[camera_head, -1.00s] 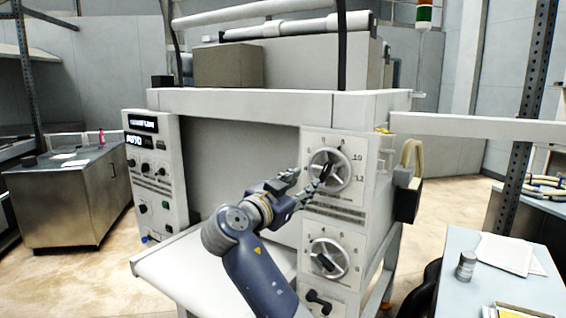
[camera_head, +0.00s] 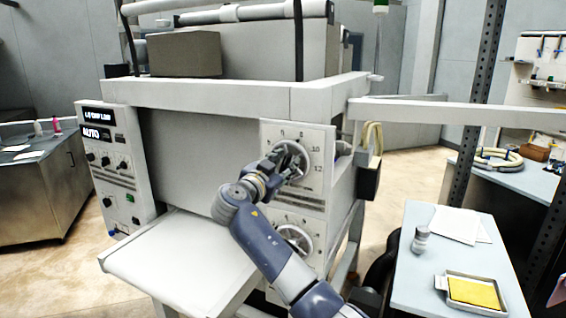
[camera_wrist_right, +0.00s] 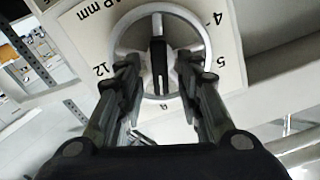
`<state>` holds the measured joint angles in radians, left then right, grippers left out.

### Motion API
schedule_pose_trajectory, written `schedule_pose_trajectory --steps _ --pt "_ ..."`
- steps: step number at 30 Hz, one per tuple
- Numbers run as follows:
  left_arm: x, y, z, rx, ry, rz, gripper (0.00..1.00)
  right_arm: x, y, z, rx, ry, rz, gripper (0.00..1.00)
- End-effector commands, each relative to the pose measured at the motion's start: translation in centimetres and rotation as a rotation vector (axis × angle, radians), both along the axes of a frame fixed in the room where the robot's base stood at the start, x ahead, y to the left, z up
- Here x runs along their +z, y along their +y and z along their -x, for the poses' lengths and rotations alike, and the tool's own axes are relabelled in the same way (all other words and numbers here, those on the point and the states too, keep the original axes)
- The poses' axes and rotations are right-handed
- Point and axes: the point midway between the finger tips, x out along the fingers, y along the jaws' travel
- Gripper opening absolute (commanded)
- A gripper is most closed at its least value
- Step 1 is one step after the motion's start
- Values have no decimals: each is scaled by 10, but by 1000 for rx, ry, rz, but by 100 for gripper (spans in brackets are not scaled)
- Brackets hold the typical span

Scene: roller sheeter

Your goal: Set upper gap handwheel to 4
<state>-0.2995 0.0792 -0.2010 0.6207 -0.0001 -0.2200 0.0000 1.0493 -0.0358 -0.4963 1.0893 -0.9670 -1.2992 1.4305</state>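The upper gap handwheel (camera_head: 304,151) is a pale round rim with spokes on the upper white dial panel of the machine. Its dial shows numbers, with 10 and 12 on the right. In the right wrist view, the handwheel (camera_wrist_right: 162,9) has a black grip bar (camera_wrist_right: 158,62) across its middle. The numbers 4, 5 and 12 show around it. My right gripper (camera_head: 287,166) is at the wheel and hides part of it. In the wrist view, my right gripper's fingers (camera_wrist_right: 158,72) are apart, one on each side of the bar, with gaps visible. My left gripper is not in view.
A lower handwheel (camera_head: 297,238) sits below, partly behind my right arm. A control panel (camera_head: 110,165) is on the machine's left. A flat white shelf (camera_head: 180,262) juts out in front. A side table (camera_head: 415,275) with a tray (camera_head: 472,292) stands at right.

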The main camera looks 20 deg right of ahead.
Motion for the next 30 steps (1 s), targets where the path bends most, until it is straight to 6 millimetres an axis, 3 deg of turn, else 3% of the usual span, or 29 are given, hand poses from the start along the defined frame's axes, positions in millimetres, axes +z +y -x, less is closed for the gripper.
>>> schedule_pose_trajectory --steps 3,8,20,30 --pt "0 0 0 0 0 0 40 0 0 0 0 0 0 33" --pt "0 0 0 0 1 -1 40 0 0 0 0 0 0 0" --pt "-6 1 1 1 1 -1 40 -1 1 0 1 20 21 0" --pt "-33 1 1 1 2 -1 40 -4 2 -1 1 159 171 0"
